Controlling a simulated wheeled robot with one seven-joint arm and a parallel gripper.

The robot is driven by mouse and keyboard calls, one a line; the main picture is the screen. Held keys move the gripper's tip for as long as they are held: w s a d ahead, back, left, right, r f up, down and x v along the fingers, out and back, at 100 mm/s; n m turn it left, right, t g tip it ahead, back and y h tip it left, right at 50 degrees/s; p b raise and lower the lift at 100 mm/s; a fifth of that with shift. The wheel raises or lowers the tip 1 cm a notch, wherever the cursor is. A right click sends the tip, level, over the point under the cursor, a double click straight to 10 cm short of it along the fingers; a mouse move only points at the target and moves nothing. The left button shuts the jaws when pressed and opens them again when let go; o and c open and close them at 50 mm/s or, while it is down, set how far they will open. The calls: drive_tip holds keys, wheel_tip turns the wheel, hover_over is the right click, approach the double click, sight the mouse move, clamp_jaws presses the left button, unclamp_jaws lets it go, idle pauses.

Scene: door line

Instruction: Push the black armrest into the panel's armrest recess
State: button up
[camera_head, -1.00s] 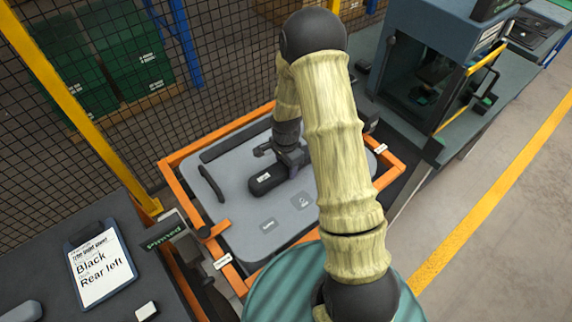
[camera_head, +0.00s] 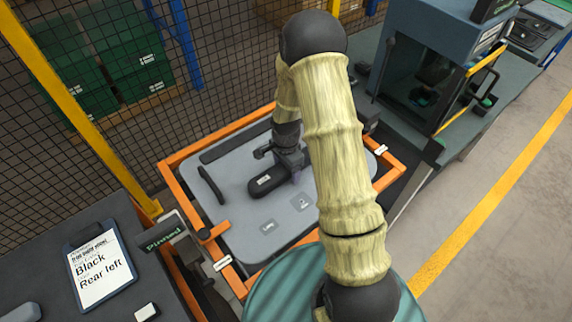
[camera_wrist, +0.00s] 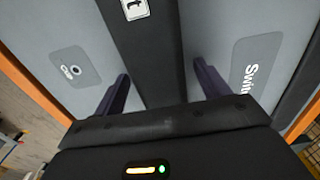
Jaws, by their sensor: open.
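The black armrest (camera_head: 266,185), a dark bar with a small white label, lies on the grey door panel (camera_head: 240,222). In the wrist view, the armrest (camera_wrist: 147,55) runs between the two fingers of my gripper (camera_wrist: 163,88). The fingers are open, one to each side of it, with grey panel showing beside them. In the head view, my gripper (camera_head: 282,156) is low over the armrest's upper right part and hides some of it. The armrest recess is not visible, and I cannot tell how deep the armrest sits.
An orange frame (camera_head: 388,178) surrounds the panel. A slim black handle-like part (camera_head: 211,184) is at the panel's left. A clipboard (camera_head: 98,268) reading "Black, Rear left" lies on the dark table at left. A machine (camera_head: 425,65) stands at upper right.

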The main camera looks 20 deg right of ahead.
drive_tip(key=shift+r, duration=0.15)
wheel_tip(320, 180, up, 17)
drive_tip(key=b, duration=0.3)
idle(1.0)
drive_tip(key=s+n+t, duration=0.2)
drive_tip(key=s+n, duration=1.1)
drive_tip(key=s, duration=0.2)
drive_tip(key=shift+r+t, duration=0.25)
drive_tip(key=shift+t, duration=0.05)
drive_tip(key=shift+s, duration=0.1)
